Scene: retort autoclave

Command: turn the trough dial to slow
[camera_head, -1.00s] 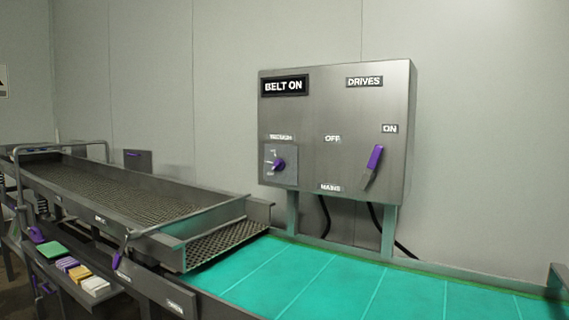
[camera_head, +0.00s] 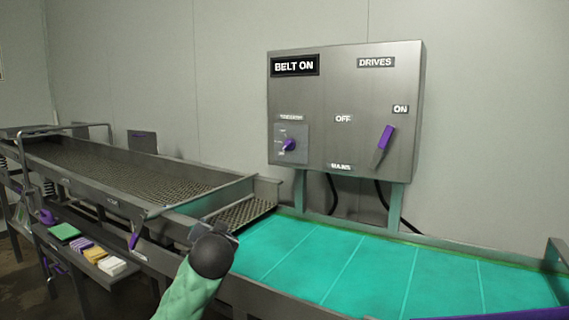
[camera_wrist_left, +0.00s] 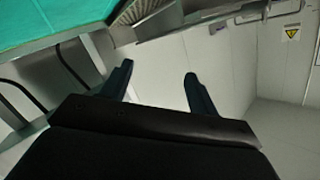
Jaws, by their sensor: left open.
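The trough dial (camera_head: 289,145) is a small purple knob on a square plate at the lower left of the grey control box (camera_head: 345,100). Its printed positions are too small to read, so I cannot tell its setting. My left arm rises from the bottom, and its gripper (camera_head: 226,230) is below and left of the dial, apart from it. The left wrist view shows the gripper (camera_wrist_left: 158,72) with two dark fingers spread and nothing between them. The dial is not seen in that view. My right gripper is not in view.
A purple mains lever (camera_head: 384,146) on the box tilts up toward ON. A "BELT ON" sign (camera_head: 294,65) sits at its top left. A teal belt (camera_head: 340,265) runs below the box. A mesh trough (camera_head: 120,175) and a shelf with coloured blocks (camera_head: 82,248) are left.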

